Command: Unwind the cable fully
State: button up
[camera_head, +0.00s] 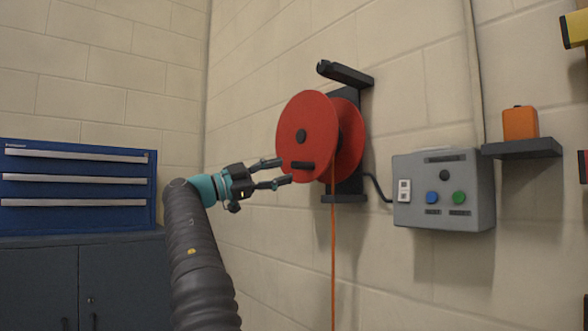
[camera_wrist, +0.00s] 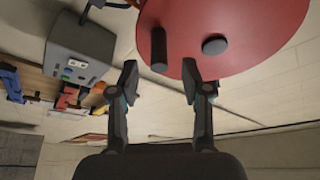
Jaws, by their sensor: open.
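A red cable reel (camera_head: 308,122) is mounted on the wall on a dark bracket (camera_head: 346,189). A black crank handle (camera_head: 303,165) sticks out low on its front disc, below the dark hub (camera_head: 301,136). An orange cable (camera_head: 333,250) hangs straight down from the reel. My gripper (camera_head: 287,171) is open, its fingers pointing at the lower front of the reel near the handle. In the wrist view the red disc (camera_wrist: 240,30) fills the top. The handle (camera_wrist: 159,50) stands ahead of the open fingers (camera_wrist: 160,75), between them and apart from both.
A grey control box (camera_head: 443,190) with a blue and a green button is on the wall right of the reel. An orange box (camera_head: 520,122) sits on a small shelf (camera_head: 522,148). A blue drawer chest (camera_head: 75,215) stands on a dark cabinet (camera_head: 85,280) at left.

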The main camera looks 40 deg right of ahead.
jog(key=v, duration=0.6)
dwell(0.5)
